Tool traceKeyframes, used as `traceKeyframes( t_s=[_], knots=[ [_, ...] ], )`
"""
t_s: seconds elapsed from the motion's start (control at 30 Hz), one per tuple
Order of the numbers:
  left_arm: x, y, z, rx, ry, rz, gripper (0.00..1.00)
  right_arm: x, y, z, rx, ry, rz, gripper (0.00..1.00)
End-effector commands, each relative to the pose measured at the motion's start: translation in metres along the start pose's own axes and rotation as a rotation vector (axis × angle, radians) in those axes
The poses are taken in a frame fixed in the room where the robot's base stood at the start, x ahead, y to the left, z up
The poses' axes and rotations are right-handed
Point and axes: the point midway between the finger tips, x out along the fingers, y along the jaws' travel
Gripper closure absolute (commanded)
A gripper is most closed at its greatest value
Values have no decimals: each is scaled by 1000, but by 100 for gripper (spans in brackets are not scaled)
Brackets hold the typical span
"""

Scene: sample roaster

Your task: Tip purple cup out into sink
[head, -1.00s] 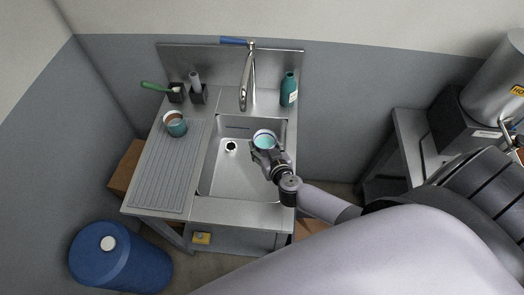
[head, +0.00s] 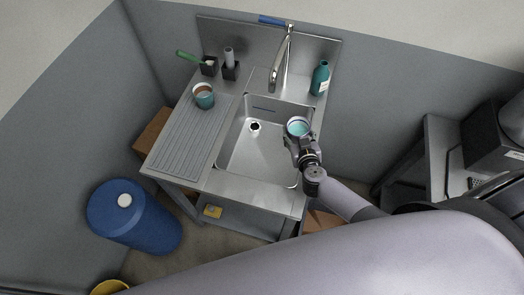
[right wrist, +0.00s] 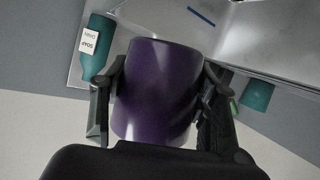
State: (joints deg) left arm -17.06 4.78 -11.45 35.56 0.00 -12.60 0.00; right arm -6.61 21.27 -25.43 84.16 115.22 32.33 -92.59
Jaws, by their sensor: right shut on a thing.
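The purple cup (right wrist: 158,90) fills the middle of the right wrist view, between the two dark fingers of my right gripper. In the head view its open mouth (head: 298,126) shows with a pale teal inside, facing up towards the camera. I cannot tell whether it holds liquid. My right gripper (head: 302,141) is shut on the cup and holds it over the right side of the steel sink (head: 248,160). The sink's basin looks bare, with a round drain (head: 255,126). My left gripper is not in view.
The tap (head: 280,65) rises behind the basin. A teal soap bottle (head: 320,78) stands at the back right corner. Dark holders (head: 230,71) stand at the back. A blue barrel (head: 135,220) is front left.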

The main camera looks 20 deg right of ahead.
Motion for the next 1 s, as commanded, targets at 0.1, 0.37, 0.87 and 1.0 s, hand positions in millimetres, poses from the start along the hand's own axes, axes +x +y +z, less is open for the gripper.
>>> traceKeyframes(
  t_s=[0.1,0.37,0.87,1.0],
  knots=[
    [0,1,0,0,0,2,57,-2,-5,-4,-51,9,21,85],
    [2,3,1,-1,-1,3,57,-1,-14,1,-173,26,72,85],
    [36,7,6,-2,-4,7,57,-1,-31,5,-380,57,160,85],
    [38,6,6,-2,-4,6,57,-2,-33,5,-397,58,166,85]
  ],
)
